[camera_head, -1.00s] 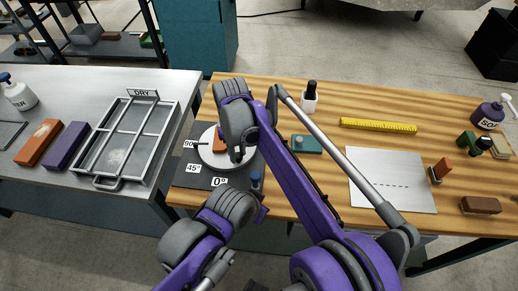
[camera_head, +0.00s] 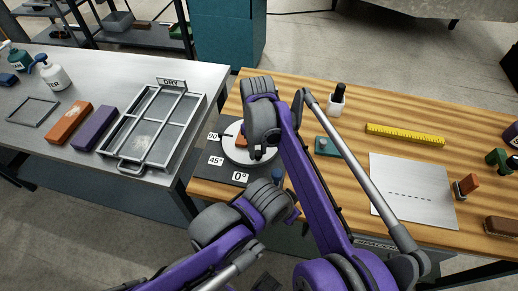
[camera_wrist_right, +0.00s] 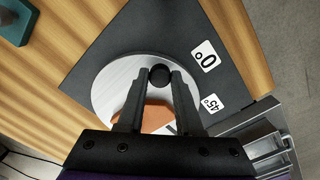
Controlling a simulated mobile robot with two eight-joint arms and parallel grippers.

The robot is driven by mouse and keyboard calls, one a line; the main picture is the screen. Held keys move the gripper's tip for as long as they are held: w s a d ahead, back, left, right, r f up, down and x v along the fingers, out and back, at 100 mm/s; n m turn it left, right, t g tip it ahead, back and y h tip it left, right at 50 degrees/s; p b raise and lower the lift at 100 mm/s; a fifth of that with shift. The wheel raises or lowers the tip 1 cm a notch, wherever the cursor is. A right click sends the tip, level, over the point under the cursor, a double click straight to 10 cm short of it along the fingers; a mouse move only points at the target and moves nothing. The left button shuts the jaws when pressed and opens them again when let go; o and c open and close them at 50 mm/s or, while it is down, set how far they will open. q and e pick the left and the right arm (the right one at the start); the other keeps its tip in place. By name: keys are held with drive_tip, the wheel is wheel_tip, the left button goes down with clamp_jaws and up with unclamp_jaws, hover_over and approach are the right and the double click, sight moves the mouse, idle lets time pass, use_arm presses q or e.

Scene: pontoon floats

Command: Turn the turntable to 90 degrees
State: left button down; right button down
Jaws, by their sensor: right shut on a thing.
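The turntable is a pale round disc (camera_head: 232,152) on a dark grey base (camera_head: 205,173) at the left end of the wooden table. White labels on the base read 90°, 45° and 0°. An orange block (camera_wrist_right: 155,118) rests on the disc. My right gripper (camera_head: 262,155) is over the disc's near right part, on the side towards the 0° label. In the right wrist view its fingers are shut on a round black knob (camera_wrist_right: 160,75) near the disc's edge. My arm partly hides the disc in the head view. I do not see my left gripper.
A metal drying rack (camera_head: 133,165) and orange and purple blocks (camera_head: 69,122) are on the grey table to the left.

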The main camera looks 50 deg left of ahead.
drive_tip(key=c, duration=0.6)
unclamp_jaws()
drive_tip(key=shift+s, duration=0.1)
wheel_tip(320, 180, up, 11)
drive_tip(key=shift+f+p, duration=0.1)
drive_tip(key=shift+p, duration=0.3)
